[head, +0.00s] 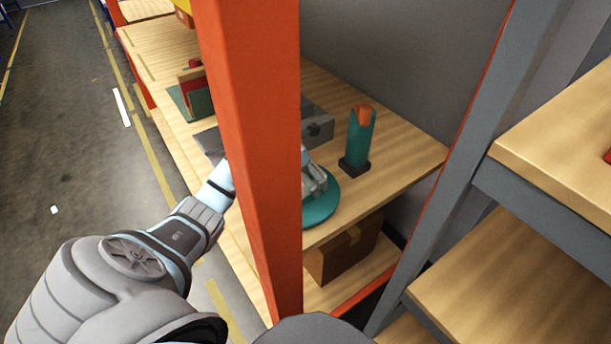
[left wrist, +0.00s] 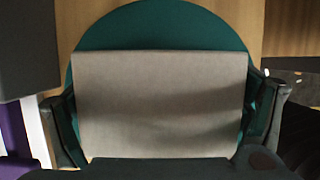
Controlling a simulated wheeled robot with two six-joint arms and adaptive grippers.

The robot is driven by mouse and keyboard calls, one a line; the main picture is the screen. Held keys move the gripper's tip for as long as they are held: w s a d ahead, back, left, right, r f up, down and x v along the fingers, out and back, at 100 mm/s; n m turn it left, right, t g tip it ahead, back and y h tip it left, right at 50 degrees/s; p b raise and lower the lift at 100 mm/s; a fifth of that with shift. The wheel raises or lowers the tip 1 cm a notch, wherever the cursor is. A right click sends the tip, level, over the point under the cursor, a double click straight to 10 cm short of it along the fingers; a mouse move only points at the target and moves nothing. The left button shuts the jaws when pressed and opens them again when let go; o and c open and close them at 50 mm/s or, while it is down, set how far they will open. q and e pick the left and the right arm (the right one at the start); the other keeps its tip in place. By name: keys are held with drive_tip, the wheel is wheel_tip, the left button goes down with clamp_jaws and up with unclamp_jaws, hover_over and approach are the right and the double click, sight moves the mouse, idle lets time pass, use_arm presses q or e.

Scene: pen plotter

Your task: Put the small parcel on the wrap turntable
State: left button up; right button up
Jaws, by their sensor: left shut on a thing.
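The small parcel (left wrist: 160,105) is a plain grey-beige box that fills the middle of the left wrist view. My left gripper (head: 314,180) is shut on it, with one finger against each side. The wrap turntable (head: 322,210) is a round teal disc on the wooden shelf. Its rim (left wrist: 160,22) also shows behind and beside the parcel in the left wrist view. The parcel is over the disc; I cannot tell whether it touches it. In the head view an orange post hides the parcel and part of my gripper. My right gripper is out of view.
The orange post (head: 257,150) stands in front of my left forearm. A teal dispenser (head: 359,140) with an orange top stands behind the turntable, beside a grey box (head: 318,126). A cardboard box (head: 342,255) sits on the lower shelf. Bare shelf lies right of the disc.

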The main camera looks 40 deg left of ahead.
use_arm(q)
drive_tip(key=shift+s+r, duration=0.15)
drive_tip(key=shift+s, duration=0.1)
drive_tip(key=o, duration=1.3)
drive_tip(key=shift+w+f, duration=0.15)
drive_tip(key=shift+f, duration=0.1)
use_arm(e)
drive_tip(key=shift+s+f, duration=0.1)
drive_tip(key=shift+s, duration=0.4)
use_arm(q)
drive_tip(key=shift+r, duration=0.35)
drive_tip(key=p+v, duration=0.1)
drive_tip(key=v, duration=1.1)
drive_tip(key=shift+f, duration=0.1)
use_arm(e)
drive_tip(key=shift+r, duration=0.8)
use_arm(q)
drive_tip(key=shift+f, duration=0.1)
